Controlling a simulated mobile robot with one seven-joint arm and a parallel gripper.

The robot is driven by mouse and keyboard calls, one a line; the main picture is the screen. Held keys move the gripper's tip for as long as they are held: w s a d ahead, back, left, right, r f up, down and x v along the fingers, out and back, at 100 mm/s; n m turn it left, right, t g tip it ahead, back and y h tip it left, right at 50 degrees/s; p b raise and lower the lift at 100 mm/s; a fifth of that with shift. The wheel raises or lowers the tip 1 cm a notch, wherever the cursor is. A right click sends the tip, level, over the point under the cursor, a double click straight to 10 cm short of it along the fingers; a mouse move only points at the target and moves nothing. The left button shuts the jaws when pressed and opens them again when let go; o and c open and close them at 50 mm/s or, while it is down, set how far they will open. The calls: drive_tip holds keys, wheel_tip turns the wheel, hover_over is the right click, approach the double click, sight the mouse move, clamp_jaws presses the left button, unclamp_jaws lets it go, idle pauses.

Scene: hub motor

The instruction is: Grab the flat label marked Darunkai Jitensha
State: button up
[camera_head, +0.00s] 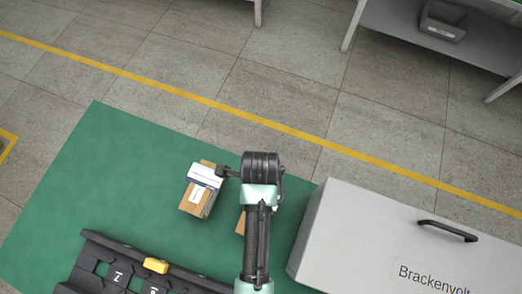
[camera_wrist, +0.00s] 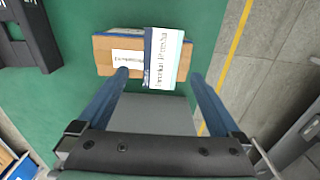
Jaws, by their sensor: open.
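A flat white label with a blue stripe (camera_wrist: 163,58) lies across the top of a cardboard box (camera_wrist: 103,43) in the wrist view; its sideways print is too blurred to read surely. In the head view the white label (camera_head: 205,176) lies on the upper part of the same box (camera_head: 190,206). My gripper (camera_wrist: 160,74) is open and empty, with its two blue fingers on either side of the label's lower end in the wrist view. In the head view my gripper (camera_head: 222,171) is beside the box, partly hidden by my wrist. I cannot tell whether the fingers touch the label.
A smaller white sticker (camera_wrist: 127,58) is on the box. A black rack (camera_head: 100,262) with a yellow block (camera_head: 156,265) stands at lower left on the green mat (camera_head: 100,170). A grey case (camera_head: 350,235) stands at right. Another box (camera_head: 240,222) is mostly behind my arm.

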drive_tip(key=shift+f+p, duration=0.35)
drive_tip(key=shift+f, duration=1.8)
drive_tip(key=c, duration=1.3)
